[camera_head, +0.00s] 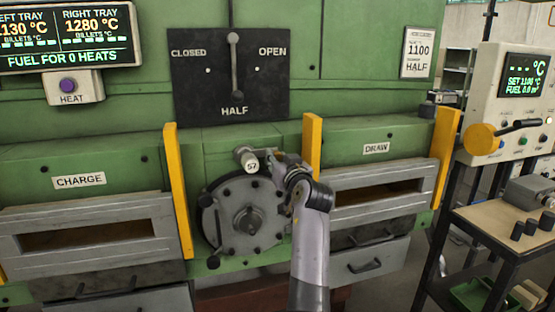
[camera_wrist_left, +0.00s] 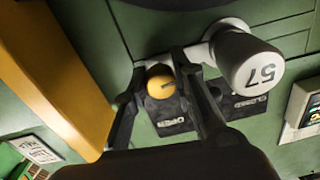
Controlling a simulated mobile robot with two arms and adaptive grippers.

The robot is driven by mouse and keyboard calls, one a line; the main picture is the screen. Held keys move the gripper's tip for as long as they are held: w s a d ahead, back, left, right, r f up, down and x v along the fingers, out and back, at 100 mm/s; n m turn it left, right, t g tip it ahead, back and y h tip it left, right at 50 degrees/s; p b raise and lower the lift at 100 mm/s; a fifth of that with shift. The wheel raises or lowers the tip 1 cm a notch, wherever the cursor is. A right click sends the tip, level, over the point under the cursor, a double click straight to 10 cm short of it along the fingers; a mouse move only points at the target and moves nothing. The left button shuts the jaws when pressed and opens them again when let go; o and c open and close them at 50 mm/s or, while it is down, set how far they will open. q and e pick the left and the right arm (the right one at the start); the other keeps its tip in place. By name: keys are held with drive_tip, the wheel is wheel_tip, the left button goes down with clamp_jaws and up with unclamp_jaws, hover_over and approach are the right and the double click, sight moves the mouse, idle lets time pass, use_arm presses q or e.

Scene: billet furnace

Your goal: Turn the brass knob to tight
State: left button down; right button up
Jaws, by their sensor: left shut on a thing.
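The brass knob (camera_wrist_left: 161,84) is a small round yellow cap with a dark line across its face, in the left wrist view. It sits between the two fingers of my left gripper (camera_wrist_left: 165,68), which are shut on it. Dark label plates behind it are partly covered and hard to read. In the head view my left gripper (camera_head: 272,162) reaches the green front just right of a pale numbered cylinder (camera_head: 249,161); the knob there is mostly hidden by the gripper. The cylinder also shows beside the right finger in the left wrist view (camera_wrist_left: 247,62). My right gripper is out of view.
A round grey bolted cover (camera_head: 228,228) lies just below left of the gripper. Yellow upright bars (camera_head: 312,145) flank this middle section. The CHARGE door (camera_head: 95,233) and DRAW door (camera_head: 385,190) stand either side. A control panel (camera_head: 512,105) and cart (camera_head: 500,225) are at right.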

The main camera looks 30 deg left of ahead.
use_arm(q)
drive_tip(key=shift+m, duration=0.4)
drive_tip(key=m+p, duration=0.2)
drive_tip(key=shift+r+m, duration=0.15)
drive_tip(key=shift+m, duration=0.25)
drive_tip(key=m+p, duration=0.3)
drive_tip(key=m, duration=0.2)
drive_tip(key=shift+m+p, duration=0.3)
drive_tip(key=shift+p, duration=0.05)
drive_tip(key=m+p, duration=0.5)
drive_tip(key=m, duration=0.1)
drive_tip(key=shift+s+r, duration=0.1)
drive_tip(key=m+p, duration=0.2)
drive_tip(key=m, duration=0.1)
drive_tip(key=shift+t, duration=0.3)
drive_tip(key=shift+m+p, duration=0.35)
drive_tip(key=shift+m, duration=0.15)
drive_tip(key=shift+f, duration=0.2)
